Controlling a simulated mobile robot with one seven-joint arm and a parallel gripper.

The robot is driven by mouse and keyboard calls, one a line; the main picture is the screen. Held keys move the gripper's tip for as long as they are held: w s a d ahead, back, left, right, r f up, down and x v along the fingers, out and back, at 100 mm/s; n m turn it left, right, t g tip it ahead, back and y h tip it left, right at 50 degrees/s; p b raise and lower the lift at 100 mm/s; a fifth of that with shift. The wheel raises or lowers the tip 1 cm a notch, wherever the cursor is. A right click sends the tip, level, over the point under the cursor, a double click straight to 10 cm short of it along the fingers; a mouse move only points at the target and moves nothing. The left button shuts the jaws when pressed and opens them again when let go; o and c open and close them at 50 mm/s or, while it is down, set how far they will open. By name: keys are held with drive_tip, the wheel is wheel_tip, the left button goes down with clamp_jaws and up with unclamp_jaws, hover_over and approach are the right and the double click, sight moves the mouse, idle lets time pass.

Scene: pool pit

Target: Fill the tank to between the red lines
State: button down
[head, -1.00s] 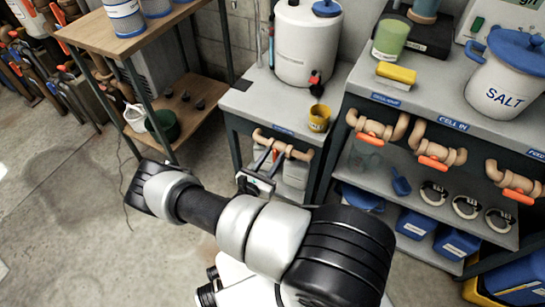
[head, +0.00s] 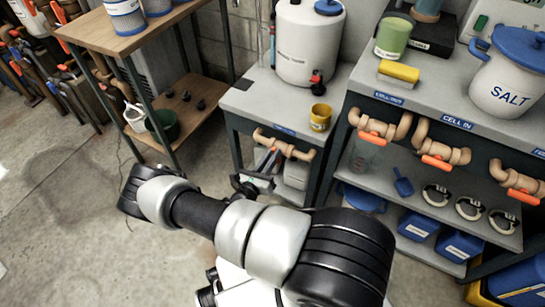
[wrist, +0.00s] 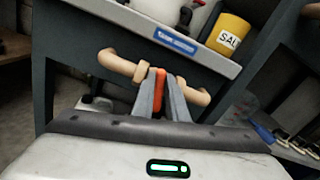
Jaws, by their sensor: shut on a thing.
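A beige pipe valve (head: 298,153) runs along the front of the grey bench, under a blue label. It also shows in the wrist view (wrist: 121,64). My gripper (wrist: 161,85) is shut on the valve's orange handle (wrist: 160,98), with one grey finger on each side of it. In the head view my gripper (head: 264,162) is small and partly dark below the pipe. A white tank (head: 308,48) with a blue cap and a red tap stands on the bench above. I cannot make out red lines or a liquid level on it.
A yellow cup (head: 320,117) stands near the bench edge; its label is partly readable in the wrist view (wrist: 228,37). More orange-handled valves (head: 377,128) line the right bench. A salt jar (head: 506,78) stands there. Floor on the left is clear.

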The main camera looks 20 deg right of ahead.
drive_tip(key=c, duration=1.8)
unclamp_jaws()
drive_tip(key=shift+o, duration=0.2)
drive_tip(key=shift+a, duration=0.1)
drive_tip(key=p+v, duration=0.2)
drive_tip(key=v, duration=1.5)
drive_tip(key=shift+s, duration=0.15)
